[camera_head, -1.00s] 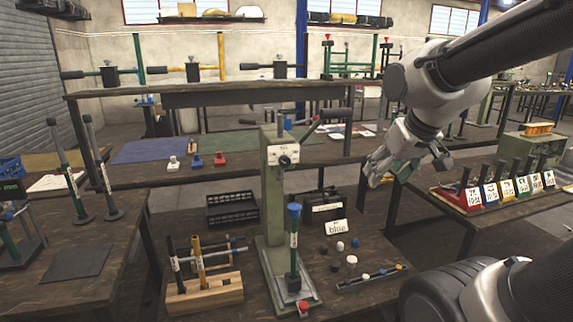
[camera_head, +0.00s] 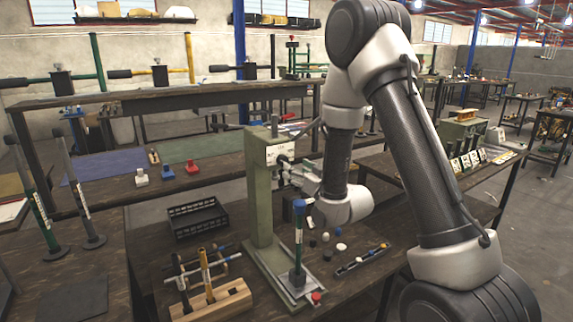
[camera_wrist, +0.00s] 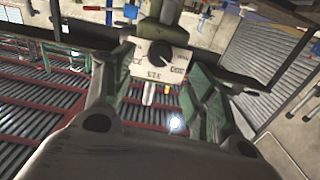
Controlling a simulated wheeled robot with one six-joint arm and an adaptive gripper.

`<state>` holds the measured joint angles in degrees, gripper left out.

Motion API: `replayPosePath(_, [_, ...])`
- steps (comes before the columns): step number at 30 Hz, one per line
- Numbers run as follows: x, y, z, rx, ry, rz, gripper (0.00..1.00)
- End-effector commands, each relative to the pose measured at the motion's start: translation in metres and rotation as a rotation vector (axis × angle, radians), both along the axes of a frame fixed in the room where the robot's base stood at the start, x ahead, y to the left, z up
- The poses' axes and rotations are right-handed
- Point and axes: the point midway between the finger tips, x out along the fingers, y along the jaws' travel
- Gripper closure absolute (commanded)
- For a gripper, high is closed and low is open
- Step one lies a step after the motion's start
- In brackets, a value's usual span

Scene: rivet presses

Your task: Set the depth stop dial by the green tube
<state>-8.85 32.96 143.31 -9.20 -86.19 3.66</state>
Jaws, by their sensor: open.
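The depth stop dial (camera_wrist: 160,61) is a black round knob on a white plate with printed marks, too small to read surely. The plate (camera_head: 280,153) sits on the upper column of the green press (camera_head: 262,205). A green tube (camera_head: 299,243) with a blue top stands upright on the press base below. My gripper (camera_wrist: 158,88) is open and empty; its fingers frame the plate from left and right in the wrist view, apart from the knob. In the head view, my gripper (camera_head: 298,176) is close to the plate, partly hidden by my arm.
A wooden rack (camera_head: 212,300) with tubes stands left of the press. A black crate (camera_head: 198,216) lies behind it. A dark strip with small caps (camera_head: 361,259) and loose caps lie to the right. The shelf bench (camera_head: 200,92) is behind.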

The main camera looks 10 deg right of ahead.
Motion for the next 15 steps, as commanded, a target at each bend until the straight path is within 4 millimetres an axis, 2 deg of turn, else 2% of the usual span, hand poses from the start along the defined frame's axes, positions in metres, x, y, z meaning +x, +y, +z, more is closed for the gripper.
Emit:
replayPosePath(9, [0.047, 0.016, 0.001, 0.001, -0.005, 0.0, 0.43])
replayPosePath(15, [0.068, 0.022, 0.001, 0.0, -0.003, 0.0, 0.43])
